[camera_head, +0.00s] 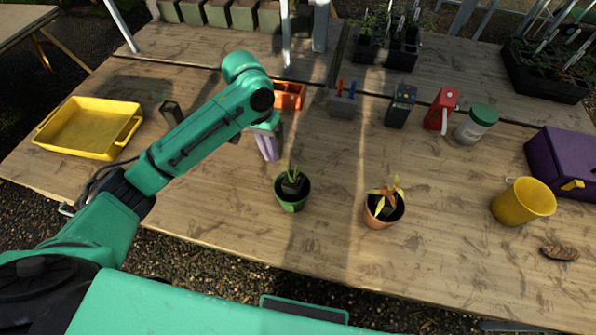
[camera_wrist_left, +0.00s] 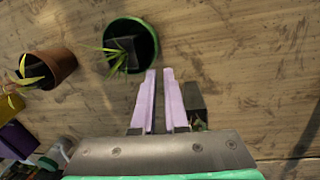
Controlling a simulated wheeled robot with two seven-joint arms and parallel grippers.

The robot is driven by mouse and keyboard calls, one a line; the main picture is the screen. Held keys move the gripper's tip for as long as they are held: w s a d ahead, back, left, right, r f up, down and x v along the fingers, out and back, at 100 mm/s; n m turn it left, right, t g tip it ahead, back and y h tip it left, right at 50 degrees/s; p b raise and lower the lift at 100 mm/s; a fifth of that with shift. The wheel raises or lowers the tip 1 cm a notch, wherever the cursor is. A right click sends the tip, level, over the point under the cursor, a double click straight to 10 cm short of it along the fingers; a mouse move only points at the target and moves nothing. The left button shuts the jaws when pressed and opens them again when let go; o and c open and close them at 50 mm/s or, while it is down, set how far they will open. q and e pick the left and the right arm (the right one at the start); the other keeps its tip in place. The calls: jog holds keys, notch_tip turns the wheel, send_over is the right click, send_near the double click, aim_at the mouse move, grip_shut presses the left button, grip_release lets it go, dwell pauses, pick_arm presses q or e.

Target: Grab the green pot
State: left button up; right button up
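The green pot (camera_head: 293,204) stands upright on the wooden table near the middle of the head view, with a dark block and a small green plant in it. In the left wrist view the green pot (camera_wrist_left: 131,20) is at the top, just beyond the fingertips. My left gripper (camera_head: 268,153) points down above the table, behind and slightly left of the pot, apart from it. Its pale purple fingers (camera_wrist_left: 159,72) have a narrow empty gap between them. My right gripper is in neither view.
A terracotta pot (camera_head: 381,217) with a yellowing plant stands to the right of the green pot. A yellow cup (camera_head: 522,202) is farther right, a yellow tray (camera_head: 82,130) at left. A small black pot (camera_wrist_left: 194,97) is close beside the fingers. Table front of the green pot is clear.

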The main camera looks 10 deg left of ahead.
pick_arm(q)
jog(key=f, duration=0.1)
send_over(279, 191)
jog(key=a, duration=0.1)
notch_tip(279, 191, down, 5)
notch_tip(279, 191, down, 2)
jog(key=shift+w+d+f+p, duration=0.15)
jog(key=shift+f+p, duration=0.1)
jog(key=shift+p, duration=0.2)
jog(key=f, duration=0.4)
jog(key=shift+d+f, duration=0.2)
jog(key=shift+d, duration=0.1)
jog(key=shift+f, duration=0.1)
grip_shut()
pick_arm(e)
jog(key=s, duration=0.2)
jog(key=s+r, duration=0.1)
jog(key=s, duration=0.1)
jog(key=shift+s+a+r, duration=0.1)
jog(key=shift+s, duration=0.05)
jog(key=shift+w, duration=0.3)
